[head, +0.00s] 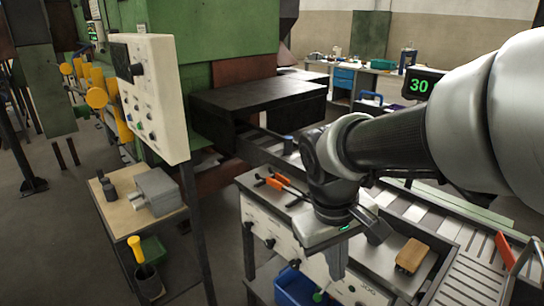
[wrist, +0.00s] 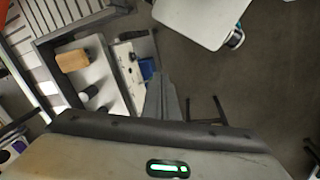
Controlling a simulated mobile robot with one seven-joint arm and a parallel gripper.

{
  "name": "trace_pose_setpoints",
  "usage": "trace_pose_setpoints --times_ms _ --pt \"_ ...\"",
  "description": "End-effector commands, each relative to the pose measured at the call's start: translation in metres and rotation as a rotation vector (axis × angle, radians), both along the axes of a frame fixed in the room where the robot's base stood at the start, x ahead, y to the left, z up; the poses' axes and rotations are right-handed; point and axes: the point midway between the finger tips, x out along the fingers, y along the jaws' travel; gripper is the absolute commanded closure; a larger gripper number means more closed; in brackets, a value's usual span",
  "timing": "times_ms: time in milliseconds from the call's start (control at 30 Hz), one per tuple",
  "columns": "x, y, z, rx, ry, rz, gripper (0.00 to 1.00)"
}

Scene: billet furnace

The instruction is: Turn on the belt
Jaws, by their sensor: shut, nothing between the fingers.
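The belt, a slatted metal conveyor (head: 470,284), runs from the dark furnace mouth toward the lower right; its slats also show in the wrist view (wrist: 22,42). In the wrist view the fingers (wrist: 164,97) show beside the panel (wrist: 130,75). I cannot tell whether they touch it.
A tall white panel (head: 155,95) with knobs and buttons stands left. Orange-handled tongs (head: 285,186) and a tan block (head: 411,255) lie on the bench. A blue bin (head: 296,288) sits below. A side table (head: 120,215) stands left. A display (head: 419,86) reads 30.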

Motion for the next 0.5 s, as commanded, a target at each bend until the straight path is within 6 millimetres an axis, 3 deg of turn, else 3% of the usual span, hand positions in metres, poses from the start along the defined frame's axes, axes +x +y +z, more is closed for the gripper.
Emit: trace_pose_setpoints --times_ms 33,500 --pt "0.006 0.002 -0.021 -0.04 0.058 0.038 1.0" --pt "0.055 0.007 -0.161 -0.482 0.453 0.375 1.0"
